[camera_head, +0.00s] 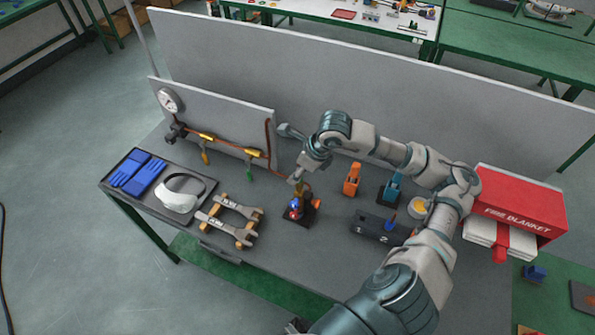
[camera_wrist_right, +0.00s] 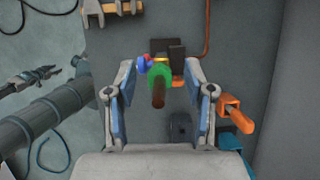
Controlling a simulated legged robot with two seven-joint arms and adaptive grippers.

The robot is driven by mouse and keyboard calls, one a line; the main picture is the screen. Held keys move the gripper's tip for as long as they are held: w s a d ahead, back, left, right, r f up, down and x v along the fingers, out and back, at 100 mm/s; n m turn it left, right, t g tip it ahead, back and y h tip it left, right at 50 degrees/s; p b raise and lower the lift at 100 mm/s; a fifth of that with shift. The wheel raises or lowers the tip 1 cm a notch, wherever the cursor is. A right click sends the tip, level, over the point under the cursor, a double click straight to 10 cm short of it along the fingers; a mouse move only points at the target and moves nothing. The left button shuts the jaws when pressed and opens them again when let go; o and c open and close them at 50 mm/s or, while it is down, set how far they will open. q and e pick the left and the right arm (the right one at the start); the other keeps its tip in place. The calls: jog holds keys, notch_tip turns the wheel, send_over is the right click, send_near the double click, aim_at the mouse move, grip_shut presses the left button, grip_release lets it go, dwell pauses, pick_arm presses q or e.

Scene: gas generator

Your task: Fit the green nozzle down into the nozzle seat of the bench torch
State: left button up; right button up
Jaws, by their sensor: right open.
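The bench torch (camera_head: 296,209) stands on the grey bench, with blue and red parts; its block also shows in the right wrist view (camera_wrist_right: 168,47). The green nozzle (camera_wrist_right: 159,73), with a brown tube end toward the camera, stands in line with the torch's yellow ring. I cannot tell how deep it sits in the seat. My right gripper (camera_head: 297,181) is above the torch. In the wrist view its fingers (camera_wrist_right: 160,90) are open on both sides of the nozzle, with gaps. My left gripper (camera_wrist_right: 36,77) shows at the wrist view's left edge; its jaw state is unclear.
A wrench rack (camera_head: 230,218) and a tray (camera_head: 204,185) with gloves and a visor lie left. An orange tool (camera_head: 352,181), a blue tool (camera_head: 391,188) and a dark block (camera_head: 375,228) stand right. A copper hose (camera_head: 269,140) and gauge panel are behind. A red fire-blanket box (camera_head: 520,200) is far right.

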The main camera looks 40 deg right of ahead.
jog(key=v, duration=1.1)
jog(key=shift+s+f, duration=0.1)
jog(key=shift+f, duration=0.05)
